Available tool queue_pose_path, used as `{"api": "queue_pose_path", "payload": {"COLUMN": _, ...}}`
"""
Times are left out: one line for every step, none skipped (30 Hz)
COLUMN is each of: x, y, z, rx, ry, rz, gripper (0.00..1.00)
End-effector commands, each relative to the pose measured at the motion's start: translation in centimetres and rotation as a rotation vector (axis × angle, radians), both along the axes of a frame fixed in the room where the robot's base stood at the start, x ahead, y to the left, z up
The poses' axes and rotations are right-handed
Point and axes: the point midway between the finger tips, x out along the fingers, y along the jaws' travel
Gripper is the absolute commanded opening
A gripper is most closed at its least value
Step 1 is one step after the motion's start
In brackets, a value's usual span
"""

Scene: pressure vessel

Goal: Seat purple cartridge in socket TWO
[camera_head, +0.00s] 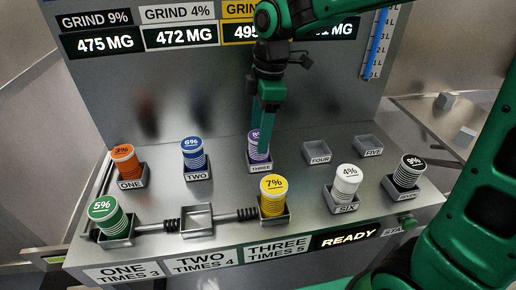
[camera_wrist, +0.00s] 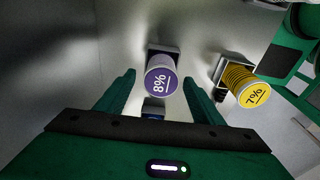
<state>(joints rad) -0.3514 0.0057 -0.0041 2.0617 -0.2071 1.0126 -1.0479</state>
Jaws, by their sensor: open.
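The purple cartridge (camera_head: 257,147), marked 8%, stands in the back-row socket labelled THREE (camera_head: 261,168). It also shows in the wrist view (camera_wrist: 161,80), its top facing the camera between my fingertips. My gripper (camera_head: 264,132) is open above and around the purple cartridge's top; I cannot tell whether the fingers touch it. The front-row middle socket (camera_head: 198,222), behind the sign TWO TIMES 4 (camera_head: 206,262), is empty. The back-row socket labelled TWO (camera_head: 198,175) holds a blue cartridge (camera_head: 193,152) marked 6%.
A green cartridge (camera_head: 108,217) and a yellow cartridge (camera_head: 273,195) stand either side of the empty front socket, joined by rods. An orange cartridge (camera_head: 125,161), a white cartridge (camera_head: 346,180) and a black cartridge (camera_head: 408,172) stand nearby. Sockets FOUR (camera_head: 318,150) and FIVE (camera_head: 367,143) are empty.

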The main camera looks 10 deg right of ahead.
Motion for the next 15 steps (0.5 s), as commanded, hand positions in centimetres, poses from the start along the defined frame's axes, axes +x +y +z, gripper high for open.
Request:
{"api": "queue_pose_path", "payload": {"x": -0.1, "y": 0.1, "z": -0.7, "rx": 0.000, "ry": 0.002, "rz": 0.000, "gripper": 0.62}}
{"api": "queue_pose_path", "payload": {"x": -0.1, "y": 0.2, "z": -1.0, "rx": 0.000, "ry": 0.001, "rz": 0.000, "gripper": 0.62}}
{"api": "queue_pose_path", "payload": {"x": -0.1, "y": 0.2, "z": -1.3, "rx": 0.000, "ry": 0.001, "rz": 0.000, "gripper": 0.62}}
{"api": "queue_pose_path", "payload": {"x": 0.0, "y": 0.2, "z": -1.5, "rx": 0.000, "ry": 0.000, "rz": 0.000, "gripper": 0.62}}
{"api": "queue_pose_path", "payload": {"x": 0.0, "y": 0.2, "z": -1.6, "rx": 0.000, "ry": 0.000, "rz": 0.000, "gripper": 0.62}}
{"api": "queue_pose_path", "payload": {"x": 0.0, "y": 0.2, "z": -1.8, "rx": 0.001, "ry": 0.000, "rz": 0.000, "gripper": 0.62}}
{"api": "queue_pose_path", "payload": {"x": 0.0, "y": 0.3, "z": -1.8, "rx": 0.001, "ry": -0.001, "rz": 0.000, "gripper": 0.62}}
{"api": "queue_pose_path", "payload": {"x": 0.0, "y": 0.2, "z": -1.9, "rx": 0.001, "ry": -0.001, "rz": 0.000, "gripper": 0.62}}
{"api": "queue_pose_path", "payload": {"x": 0.0, "y": 0.2, "z": -1.9, "rx": 0.001, "ry": -0.001, "rz": -0.001, "gripper": 0.62}}
{"api": "queue_pose_path", "payload": {"x": 0.0, "y": 0.2, "z": -1.8, "rx": 0.001, "ry": -0.001, "rz": -0.001, "gripper": 0.62}}
{"api": "queue_pose_path", "payload": {"x": 0.0, "y": 0.2, "z": -1.8, "rx": 0.001, "ry": -0.001, "rz": -0.001, "gripper": 0.62}}
{"api": "queue_pose_path", "payload": {"x": 0.0, "y": 0.2, "z": -1.8, "rx": 0.001, "ry": -0.001, "rz": -0.001, "gripper": 0.62}}
{"api": "queue_pose_path", "payload": {"x": 0.0, "y": 0.2, "z": -1.8, "rx": 0.001, "ry": -0.001, "rz": -0.001, "gripper": 0.59}}
{"api": "queue_pose_path", "payload": {"x": 0.0, "y": 0.2, "z": -1.8, "rx": 0.001, "ry": -0.001, "rz": -0.001, "gripper": 0.52}}
{"api": "queue_pose_path", "payload": {"x": 0.0, "y": 0.2, "z": -1.8, "rx": 0.001, "ry": -0.001, "rz": -0.001, "gripper": 0.42}}
